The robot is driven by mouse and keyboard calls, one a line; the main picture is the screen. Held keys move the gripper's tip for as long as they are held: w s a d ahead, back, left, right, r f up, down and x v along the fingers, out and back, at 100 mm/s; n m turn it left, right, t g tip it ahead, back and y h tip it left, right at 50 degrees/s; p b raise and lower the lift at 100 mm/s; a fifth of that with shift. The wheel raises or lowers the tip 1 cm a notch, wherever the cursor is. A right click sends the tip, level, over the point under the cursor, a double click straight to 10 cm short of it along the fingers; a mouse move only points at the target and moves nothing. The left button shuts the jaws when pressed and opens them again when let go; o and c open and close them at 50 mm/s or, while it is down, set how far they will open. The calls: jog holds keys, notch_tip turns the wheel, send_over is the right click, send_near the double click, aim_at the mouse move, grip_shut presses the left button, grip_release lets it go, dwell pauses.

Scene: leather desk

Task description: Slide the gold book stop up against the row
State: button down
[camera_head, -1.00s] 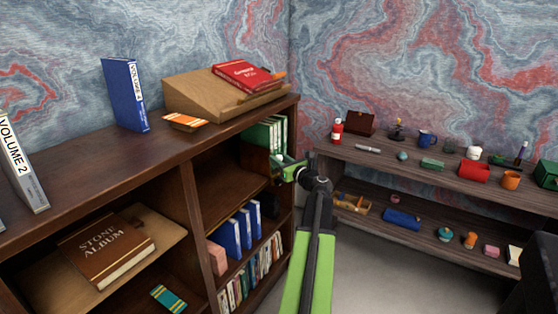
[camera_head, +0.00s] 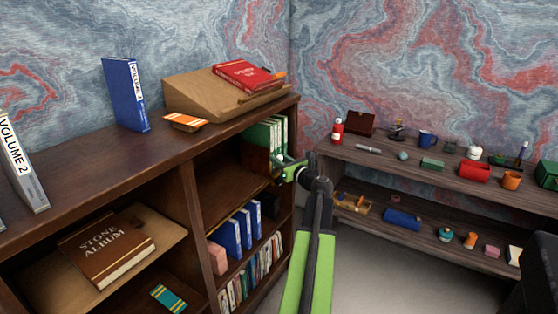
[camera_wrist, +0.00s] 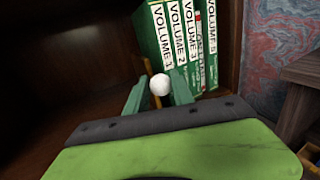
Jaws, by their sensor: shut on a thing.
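The row of green volumes (camera_wrist: 183,45) stands upright in the upper shelf bay, with a thinner green book among the numbered spines. The row also shows in the head view (camera_head: 268,131). My gripper (camera_wrist: 160,88) is shut on the gold book stop, at its round white knob (camera_wrist: 159,84). A thin gold strip of the stop (camera_wrist: 148,66) shows behind the knob, near the lower edge of Volume 1; most of the stop is hidden. I cannot tell whether it touches the row. In the head view my gripper (camera_head: 281,164) is at the bay's front opening.
The dark bay (camera_wrist: 75,75) left of the row looks empty. Blue binders (camera_head: 236,231) stand in the bay below. A wooden lectern with a red book (camera_head: 241,75) sits on top. A low shelf with small items (camera_head: 450,185) stands to the right.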

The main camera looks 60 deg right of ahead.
dwell(0.3)
jog(key=d, duration=0.4)
jog(key=c, duration=1.1)
grip_release()
jog(key=shift+c, duration=0.2)
jog(key=v, duration=1.7)
jog(key=shift+s, duration=0.25)
jog(key=shift+a, duration=0.15)
